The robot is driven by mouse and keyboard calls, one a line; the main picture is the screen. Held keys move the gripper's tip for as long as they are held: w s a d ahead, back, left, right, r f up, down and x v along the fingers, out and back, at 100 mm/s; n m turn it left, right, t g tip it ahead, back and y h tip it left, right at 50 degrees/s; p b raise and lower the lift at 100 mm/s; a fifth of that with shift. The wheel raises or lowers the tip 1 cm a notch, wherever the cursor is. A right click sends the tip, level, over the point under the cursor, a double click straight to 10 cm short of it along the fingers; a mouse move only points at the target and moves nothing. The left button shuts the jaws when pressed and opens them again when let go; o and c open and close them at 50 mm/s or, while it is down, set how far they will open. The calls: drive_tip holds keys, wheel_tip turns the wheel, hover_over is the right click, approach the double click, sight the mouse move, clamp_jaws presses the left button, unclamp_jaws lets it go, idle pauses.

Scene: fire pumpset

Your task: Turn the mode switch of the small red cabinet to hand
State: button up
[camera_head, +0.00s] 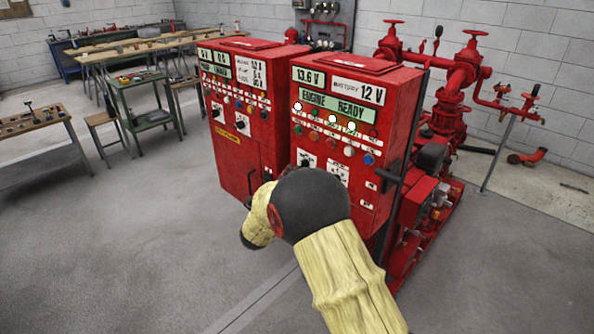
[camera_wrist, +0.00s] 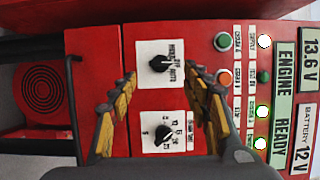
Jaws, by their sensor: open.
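The nearer red cabinet (camera_head: 345,115), with an "ENGINE READY" display, stands at the right in the head view. A black rotary switch (camera_wrist: 160,63) on a white label plate, with short words around it, faces my gripper (camera_wrist: 163,75) in the wrist view. My gripper is open. Its two yellow fingers stand on either side of this switch, slightly below it in the picture, with space around it. I cannot tell whether they touch the panel. A second black knob (camera_wrist: 164,134) on another white plate lies lower, between the fingers. My arm hides the gripper in the head view.
A similar red cabinet (camera_head: 230,125) stands beside it at the left. Indicator lights and buttons (camera_wrist: 222,41) lie right of the switches. Red pump piping (camera_head: 460,75) stands at the right, and worktables (camera_head: 140,85) at the back left. The grey floor at front left is free.

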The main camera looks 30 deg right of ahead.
sight(303, 165)
drive_tip(key=b+x, duration=0.1)
drive_tip(key=x, duration=0.6)
drive_tip(key=shift+b, duration=0.3)
drive_tip(key=shift+c, duration=0.6)
drive_tip(key=c, duration=1)
